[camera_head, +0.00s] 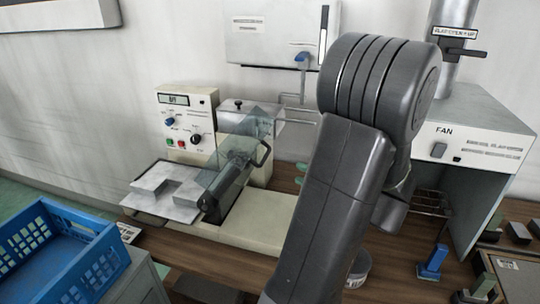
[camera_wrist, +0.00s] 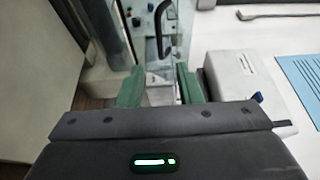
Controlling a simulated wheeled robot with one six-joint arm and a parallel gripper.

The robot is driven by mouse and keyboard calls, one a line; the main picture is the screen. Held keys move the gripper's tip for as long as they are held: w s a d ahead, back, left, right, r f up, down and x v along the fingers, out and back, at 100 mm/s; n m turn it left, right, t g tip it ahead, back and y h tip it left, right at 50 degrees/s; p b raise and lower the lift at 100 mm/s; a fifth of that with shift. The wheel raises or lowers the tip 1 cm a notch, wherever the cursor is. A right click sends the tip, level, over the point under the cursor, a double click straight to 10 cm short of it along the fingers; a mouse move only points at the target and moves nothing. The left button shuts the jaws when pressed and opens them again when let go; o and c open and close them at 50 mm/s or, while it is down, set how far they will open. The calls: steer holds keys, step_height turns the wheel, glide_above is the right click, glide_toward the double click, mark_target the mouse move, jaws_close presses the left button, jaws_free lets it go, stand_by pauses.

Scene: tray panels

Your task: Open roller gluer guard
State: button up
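The roller gluer (camera_head: 235,215) stands on the wooden bench, with a cream base and a control panel. Its clear guard (camera_head: 232,178) is tilted over the dark roller (camera_head: 236,166) and appears lowered. A black bar handle (camera_head: 264,152) is on the guard's right side. In the wrist view the curved black handle (camera_wrist: 162,28) is ahead of the fingers, near the top edge. My gripper (camera_wrist: 158,82) has two green fingers spread apart with nothing clearly held between them. The handle is beyond the fingertips.
A metal tray with pale panels (camera_head: 168,187) is at the gluer's front left. A blue crate (camera_head: 50,250) is at lower left. A grey fan hood (camera_head: 470,130) stands right, near a blue-handled tool (camera_head: 433,260). A wall box (camera_head: 275,35) hangs behind.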

steer(key=p+x, duration=0.2)
steer(key=x, duration=0.9)
steer(key=shift+w+a, duration=0.2)
steer(key=shift+a, duration=0.15)
jaws_close()
